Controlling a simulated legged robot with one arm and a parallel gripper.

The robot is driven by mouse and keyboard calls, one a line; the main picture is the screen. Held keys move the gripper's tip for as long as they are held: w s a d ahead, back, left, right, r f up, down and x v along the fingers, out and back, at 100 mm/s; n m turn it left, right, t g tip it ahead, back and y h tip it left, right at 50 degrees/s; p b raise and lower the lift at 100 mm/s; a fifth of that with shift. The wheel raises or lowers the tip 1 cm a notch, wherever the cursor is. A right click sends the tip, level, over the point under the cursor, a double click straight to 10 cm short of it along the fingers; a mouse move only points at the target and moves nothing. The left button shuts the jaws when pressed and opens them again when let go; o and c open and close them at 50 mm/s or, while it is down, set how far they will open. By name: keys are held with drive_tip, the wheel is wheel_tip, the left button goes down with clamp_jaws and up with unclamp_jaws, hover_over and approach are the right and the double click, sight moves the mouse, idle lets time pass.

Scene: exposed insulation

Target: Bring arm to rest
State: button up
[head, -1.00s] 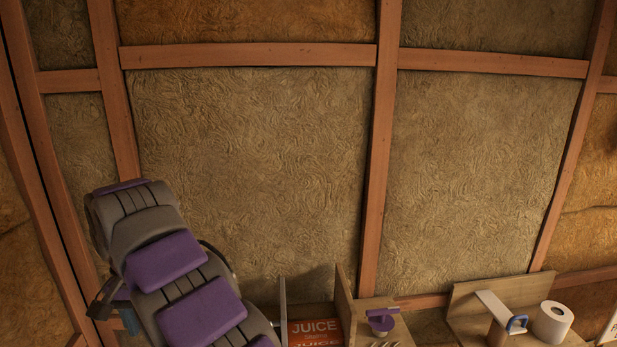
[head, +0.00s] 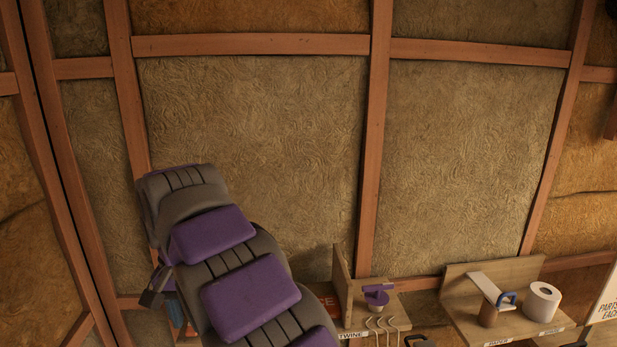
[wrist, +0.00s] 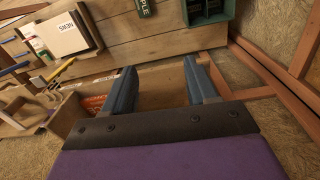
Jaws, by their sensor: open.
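My arm, grey with purple pads, rises at the lower left of the head view. My gripper (wrist: 162,88) shows in the wrist view with its two blue fingers spread apart and nothing between them. In the wrist view the fingers stand in front of a wooden shelf box and the wall.
Wooden shelves line the lower right of the head view, holding a purple item (head: 376,296), a white roll (head: 543,301) and a blue-handled tool (head: 493,290). The wrist view shows a green bin (wrist: 207,11) and a white box (wrist: 70,34). The framed insulation wall above is bare.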

drive_tip(key=s+d+f+b, duration=0.3)
drive_tip(key=d+f, duration=0.1)
drive_tip(key=d, duration=0.4)
drive_tip(key=s+d+f+m+g+b, duration=0.1)
drive_tip(key=s+d+f+b, duration=0.2)
drive_tip(key=d, duration=0.6)
drive_tip(key=s+d+f+b, duration=0.3)
drive_tip(key=d+f, duration=0.1)
drive_tip(key=d, duration=0.4)
drive_tip(key=s+d+f+b, duration=0.3)
drive_tip(key=s+d+f, duration=0.2)
drive_tip(key=s+f, duration=0.3)
drive_tip(key=s+d+f+b, duration=0.4)
drive_tip(key=s+f, duration=0.4)
drive_tip(key=s, duration=0.4)
drive_tip(key=shift+d+f+g, duration=0.25)
drive_tip(key=shift+d+g, duration=0.15)
drive_tip(key=shift+d, duration=0.35)
